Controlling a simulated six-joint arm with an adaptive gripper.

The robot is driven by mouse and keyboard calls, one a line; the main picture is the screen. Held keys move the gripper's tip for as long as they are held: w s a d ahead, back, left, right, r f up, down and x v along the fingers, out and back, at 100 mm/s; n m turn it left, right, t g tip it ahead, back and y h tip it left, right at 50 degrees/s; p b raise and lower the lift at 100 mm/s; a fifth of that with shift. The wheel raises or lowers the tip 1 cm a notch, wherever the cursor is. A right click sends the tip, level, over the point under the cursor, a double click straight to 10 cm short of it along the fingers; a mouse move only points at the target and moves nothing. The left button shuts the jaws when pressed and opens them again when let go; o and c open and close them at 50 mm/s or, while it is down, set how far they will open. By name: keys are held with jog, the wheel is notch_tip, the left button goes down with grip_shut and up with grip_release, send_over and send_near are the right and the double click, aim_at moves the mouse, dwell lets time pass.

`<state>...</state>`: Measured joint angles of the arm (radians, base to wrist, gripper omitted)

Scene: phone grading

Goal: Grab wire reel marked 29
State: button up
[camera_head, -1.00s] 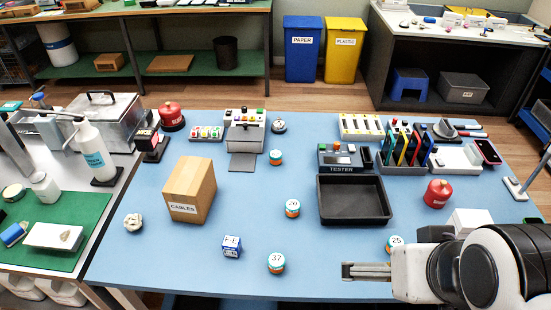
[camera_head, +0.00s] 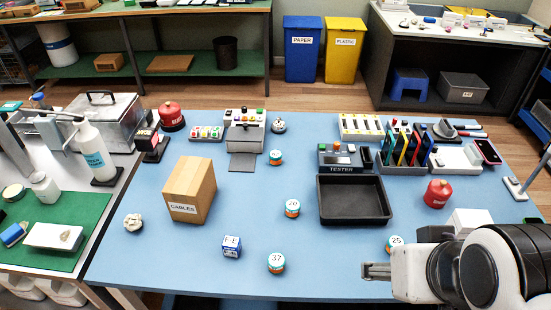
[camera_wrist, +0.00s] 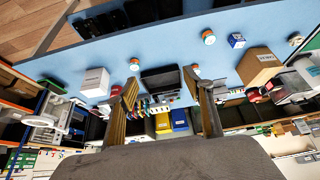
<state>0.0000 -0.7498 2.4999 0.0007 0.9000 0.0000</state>
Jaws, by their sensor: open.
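Several small wire reels with orange and teal bands and white tops stand on the blue table. The one beside my gripper (camera_head: 376,271) has a number (camera_head: 395,243) that looks like 29 or 25; my arm partly covers it. Others read 20 (camera_head: 292,208) and 37 (camera_head: 277,263); the number on the far reel (camera_head: 275,157) is too small to read. In the wrist view, my gripper (camera_wrist: 165,88) is open and empty, its two fingers apart. A reel (camera_wrist: 134,64) shows just beyond the left finger, its number unreadable.
A black tray (camera_head: 354,219) lies behind the near-right reel. A red canister (camera_head: 438,194) and a white box (camera_head: 470,222) stand to the right. A cardboard cables box (camera_head: 190,190) and a blue box (camera_head: 232,246) stand left.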

jog(key=shift+w+a, duration=0.1)
jog(key=w+a+r+m+g+y, duration=0.15)
jog(key=w+a+m+y, duration=0.5)
jog(key=w+a, duration=0.8)
jog(key=m+t+y, duration=0.2)
jog(key=m+t, duration=0.5)
jog(key=m, duration=1.3)
send_over(280, 157)
jog(key=s, duration=0.8)
notch_tip(280, 157, down, 19)
jog(key=w+f+m, duration=0.1)
jog(key=f, duration=0.1)
jog(key=w+d+f+m+h, duration=0.1)
jog(key=f, duration=0.1)
jog(key=w+d+f+m+t+h, duration=0.1)
jog(key=f, duration=0.1)
jog(key=shift+f+m, duration=0.25)
jog(key=shift+f, duration=0.1)
jog(key=shift+w+d+f+m+h, duration=0.1)
jog(key=shift+d+f+m+h, duration=0.2)
jog(key=shift+f, duration=0.25)
